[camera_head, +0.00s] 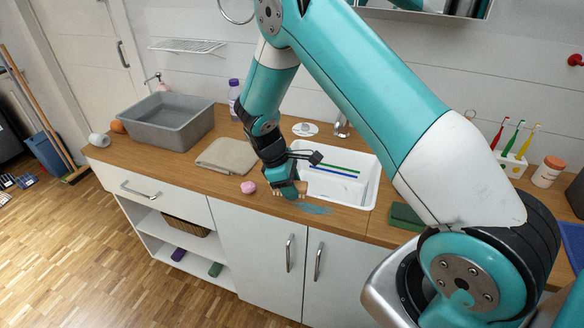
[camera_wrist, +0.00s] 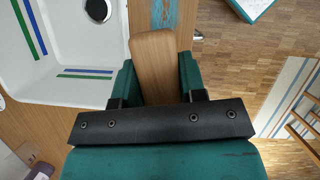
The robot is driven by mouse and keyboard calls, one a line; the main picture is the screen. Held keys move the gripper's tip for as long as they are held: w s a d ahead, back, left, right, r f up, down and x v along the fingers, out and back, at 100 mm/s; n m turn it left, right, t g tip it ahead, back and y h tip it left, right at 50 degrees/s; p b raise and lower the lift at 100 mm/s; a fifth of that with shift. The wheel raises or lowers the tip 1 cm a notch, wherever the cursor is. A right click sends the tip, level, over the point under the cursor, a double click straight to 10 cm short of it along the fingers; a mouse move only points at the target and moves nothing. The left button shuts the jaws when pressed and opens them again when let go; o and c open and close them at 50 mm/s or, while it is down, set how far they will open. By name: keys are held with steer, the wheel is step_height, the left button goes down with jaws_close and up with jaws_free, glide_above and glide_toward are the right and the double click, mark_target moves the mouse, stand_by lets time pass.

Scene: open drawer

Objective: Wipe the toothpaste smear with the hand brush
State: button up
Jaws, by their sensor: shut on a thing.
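The toothpaste smear (camera_head: 316,209) is a streaky blue patch on the wooden counter, in front of the white sink. It also shows at the top of the wrist view (camera_wrist: 165,14), just beyond the end of the brush. My gripper (camera_head: 289,188) is low over the counter's front part, just left of the smear. In the wrist view my gripper's green fingers (camera_wrist: 156,82) are shut on the wooden hand brush (camera_wrist: 154,55). The brush's bristles are hidden in the wrist view, and I cannot tell whether they touch the counter.
The sink (camera_head: 365,190) with blue and green stripes lies right behind the smear. A pink soap (camera_head: 248,187) and a folded cloth (camera_head: 227,156) lie left of my gripper. A grey basin (camera_head: 170,122) stands farther left. A green block (camera_head: 405,216) lies right of the smear.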

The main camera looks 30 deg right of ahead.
steer(key=shift+r+p, duration=1.4)
steer(key=shift+r, duration=0.65)
